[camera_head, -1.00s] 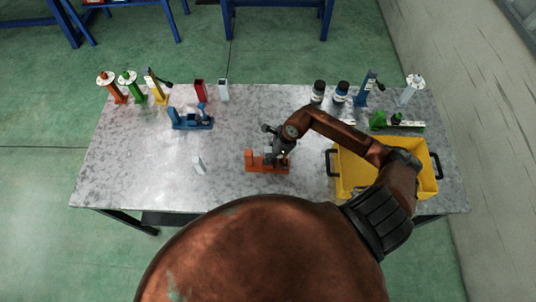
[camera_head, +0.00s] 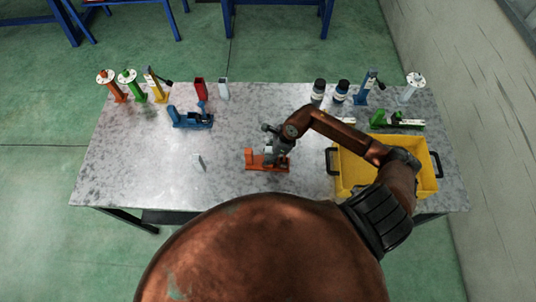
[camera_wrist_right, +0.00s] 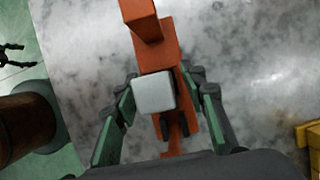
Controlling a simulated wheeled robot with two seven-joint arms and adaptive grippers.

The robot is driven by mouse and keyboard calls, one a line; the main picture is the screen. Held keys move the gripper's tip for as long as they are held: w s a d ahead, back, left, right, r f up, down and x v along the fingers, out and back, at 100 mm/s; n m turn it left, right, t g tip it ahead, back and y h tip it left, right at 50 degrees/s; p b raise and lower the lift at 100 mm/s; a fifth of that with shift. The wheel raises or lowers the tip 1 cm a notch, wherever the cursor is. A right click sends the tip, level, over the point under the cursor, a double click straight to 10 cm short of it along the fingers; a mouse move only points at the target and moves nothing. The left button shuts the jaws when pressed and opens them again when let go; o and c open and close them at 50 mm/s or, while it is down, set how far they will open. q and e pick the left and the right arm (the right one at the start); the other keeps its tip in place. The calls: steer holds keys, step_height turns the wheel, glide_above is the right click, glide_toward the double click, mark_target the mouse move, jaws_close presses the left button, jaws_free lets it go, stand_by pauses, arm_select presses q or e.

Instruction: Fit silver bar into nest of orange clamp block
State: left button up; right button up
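The orange clamp block (camera_head: 254,161) lies near the middle of the table; it also shows under my gripper in the right wrist view (camera_wrist_right: 162,57). The silver bar (camera_wrist_right: 154,93) shows its pale, square end over the block in the wrist view. My right gripper (camera_head: 271,153) is low over the block. Its two green-padded fingers (camera_wrist_right: 158,90) stand on either side of the bar, close against its sides, and appear shut on it. Whether the bar is fully seated in the nest is hidden.
A yellow crate (camera_head: 343,181) is at right, partly under my arm. A blue clamp (camera_head: 190,119), green clamp (camera_head: 398,121), bottles and several stands line the back. The front left table is clear.

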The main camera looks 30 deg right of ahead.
steer(key=shift+r, duration=0.3)
steer(key=b+v, duration=0.2)
steer(key=v, duration=0.9)
steer(key=shift+s+d+r, duration=0.15)
steer(key=shift+s+r, duration=0.1)
steer(key=shift+r, duration=0.05)
steer(key=shift+f, duration=0.1)
